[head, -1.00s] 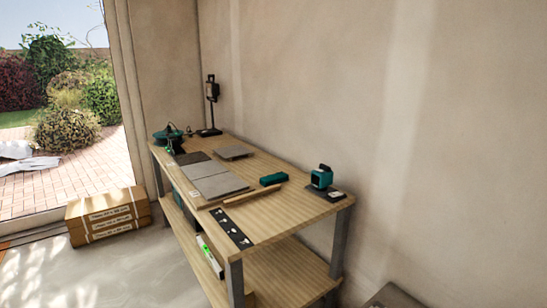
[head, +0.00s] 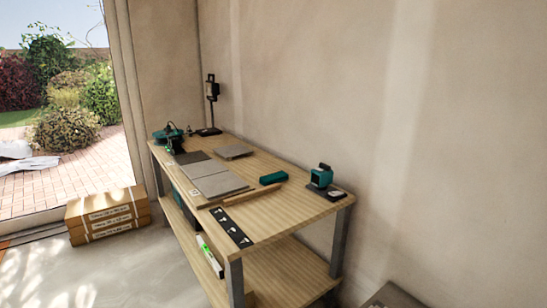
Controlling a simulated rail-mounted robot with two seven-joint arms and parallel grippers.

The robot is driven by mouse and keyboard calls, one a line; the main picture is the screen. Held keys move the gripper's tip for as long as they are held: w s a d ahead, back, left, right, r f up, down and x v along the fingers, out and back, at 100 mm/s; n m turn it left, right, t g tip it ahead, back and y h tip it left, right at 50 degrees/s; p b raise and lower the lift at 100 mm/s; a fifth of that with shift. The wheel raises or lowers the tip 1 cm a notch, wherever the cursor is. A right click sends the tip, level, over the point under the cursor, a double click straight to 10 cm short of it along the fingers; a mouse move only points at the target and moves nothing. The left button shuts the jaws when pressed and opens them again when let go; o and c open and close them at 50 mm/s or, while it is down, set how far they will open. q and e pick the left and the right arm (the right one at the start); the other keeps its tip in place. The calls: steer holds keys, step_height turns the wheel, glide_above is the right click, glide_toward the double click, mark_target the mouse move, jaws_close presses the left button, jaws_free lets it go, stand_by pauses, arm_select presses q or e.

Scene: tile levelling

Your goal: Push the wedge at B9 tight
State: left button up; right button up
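Neither of my grippers is in the head view. I cannot make out a wedge marked B9 or any label with that name. Grey tiles (head: 219,184) lie side by side on the workbench (head: 270,216), on a board with a small white label near its left edge. A black strip (head: 231,227) with several small white shapes lies at the near left edge of the bench; the shapes are too small to identify.
A teal box (head: 273,178), a wooden bar (head: 251,194) and a teal device (head: 321,177) lie on the bench. A loose tile (head: 234,151), a lamp stand (head: 211,105) and a teal tool (head: 168,138) are farther back. Cartons (head: 107,214) stand on the floor at left.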

steer(key=shift+a, duration=0.15)
stand_by(0.3)
steer(key=shift+w, duration=0.15)
stand_by(0.5)
steer(key=o, duration=0.7)
steer(key=shift+w+a, duration=0.1)
steer(key=shift+a, duration=0.1)
steer(key=shift+o, duration=1.1)
steer(key=shift+d, duration=0.1)
